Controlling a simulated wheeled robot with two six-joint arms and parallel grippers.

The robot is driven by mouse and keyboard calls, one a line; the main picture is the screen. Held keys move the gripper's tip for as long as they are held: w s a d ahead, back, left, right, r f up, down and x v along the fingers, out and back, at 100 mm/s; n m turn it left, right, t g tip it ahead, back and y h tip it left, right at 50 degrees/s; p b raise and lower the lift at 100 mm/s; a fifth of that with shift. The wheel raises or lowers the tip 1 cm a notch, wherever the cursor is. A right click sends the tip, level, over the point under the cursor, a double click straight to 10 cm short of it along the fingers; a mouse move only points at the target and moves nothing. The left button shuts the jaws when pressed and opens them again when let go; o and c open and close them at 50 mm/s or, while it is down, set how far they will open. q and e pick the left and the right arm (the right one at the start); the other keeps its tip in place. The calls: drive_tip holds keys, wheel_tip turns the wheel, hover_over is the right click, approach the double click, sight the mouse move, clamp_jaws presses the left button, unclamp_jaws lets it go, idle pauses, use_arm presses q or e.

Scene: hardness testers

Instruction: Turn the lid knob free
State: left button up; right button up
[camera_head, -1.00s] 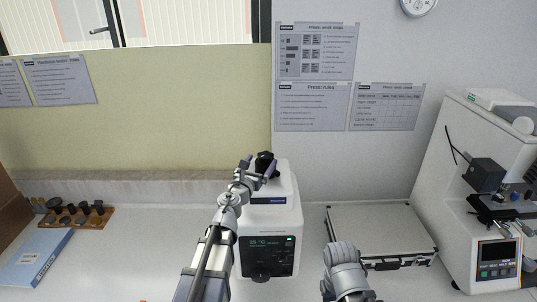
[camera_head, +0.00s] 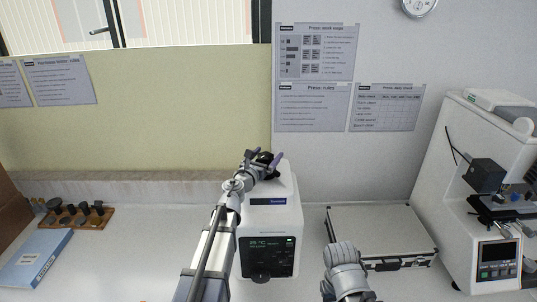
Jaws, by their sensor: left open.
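The white press (camera_head: 268,222) stands on the bench at the centre, with a dark display and a round dark knob (camera_head: 260,274) on its front. The black lid knob (camera_head: 265,160) sits on top of the press. My left gripper (camera_head: 264,161) is open at the lid knob, one finger on each side of it. My gripper's wrist hides part of the lid knob, and I cannot tell whether the fingers touch it. My right arm shows at the lower right of the press; its fingertips are not visible.
A flat grey case (camera_head: 379,234) lies right of the press. A white hardness tester (camera_head: 490,190) stands at the far right. A wooden rack (camera_head: 78,217) with several dark pieces and a blue book (camera_head: 36,257) are at the left. The wall is behind the press.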

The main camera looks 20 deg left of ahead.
use_arm(q)
drive_tip(key=shift+w+d, duration=0.1)
drive_tip(key=shift+w, duration=0.5)
drive_tip(key=c, duration=1.4)
drive_tip(key=shift+s+n+y, duration=0.1)
drive_tip(key=shift+n+y, duration=0.3)
drive_tip(key=shift+y, duration=0.2)
drive_tip(key=n+y, duration=0.2)
drive_tip(key=y, duration=0.1)
drive_tip(key=n+y, duration=0.1)
drive_tip(key=shift+a+y, duration=0.3)
drive_tip(key=shift+y, duration=0.1)
drive_tip(key=shift+a+n+g+y, duration=0.15)
drive_tip(key=shift+n+y, duration=0.4)
drive_tip(key=shift+y, duration=0.25)
drive_tip(key=shift+a+n+g+y, duration=0.15)
drive_tip(key=shift+n+y, duration=0.4)
drive_tip(key=shift+y, duration=0.25)
